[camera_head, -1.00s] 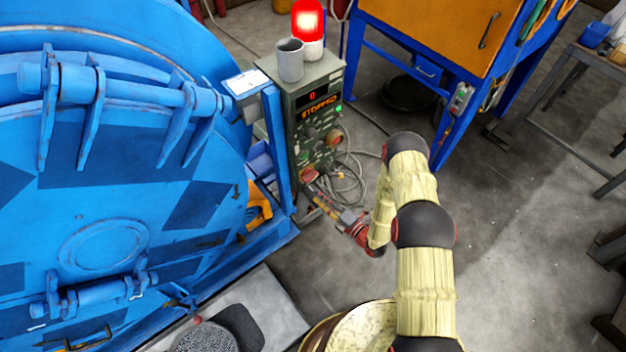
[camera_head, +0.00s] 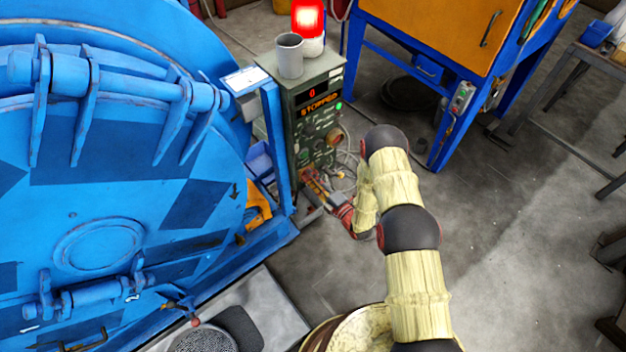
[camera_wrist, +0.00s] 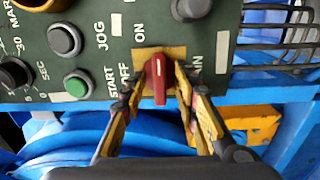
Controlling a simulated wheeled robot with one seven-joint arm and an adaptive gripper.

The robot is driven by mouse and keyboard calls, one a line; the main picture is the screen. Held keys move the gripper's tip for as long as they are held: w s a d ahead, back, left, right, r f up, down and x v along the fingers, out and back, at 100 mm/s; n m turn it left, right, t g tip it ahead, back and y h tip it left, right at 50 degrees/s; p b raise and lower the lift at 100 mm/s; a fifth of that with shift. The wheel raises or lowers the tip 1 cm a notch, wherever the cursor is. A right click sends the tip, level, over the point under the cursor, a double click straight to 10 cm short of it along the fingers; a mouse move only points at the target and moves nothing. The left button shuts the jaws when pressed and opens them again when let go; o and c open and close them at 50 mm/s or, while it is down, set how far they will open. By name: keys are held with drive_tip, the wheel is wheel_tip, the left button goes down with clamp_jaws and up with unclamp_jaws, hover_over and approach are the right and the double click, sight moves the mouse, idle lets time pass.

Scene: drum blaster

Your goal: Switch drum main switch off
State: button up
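The main switch is a red knob (camera_wrist: 157,82) on a yellow plate, low on the green control panel in the wrist view. Its handle stands upright in that picture, with ON lettering above and OFF at its left. My gripper (camera_wrist: 156,98) is open, with one yellow finger on each side of the knob; small gaps show between the fingers and the knob. In the head view my gripper (camera_head: 313,184) is at the lower front of the control box (camera_head: 318,128), whose display reads 0 and STOPPED. There the knob is hidden or too small to tell.
A blue drum machine (camera_head: 110,190) stands left of the box, with a blue post (camera_head: 278,150) close by my gripper. Grey cables (camera_head: 346,172) hang beside the box. A grey cup (camera_head: 290,56) and a lit red lamp (camera_head: 308,20) are on top. Open floor lies to the right.

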drive_tip(key=c, duration=0.8)
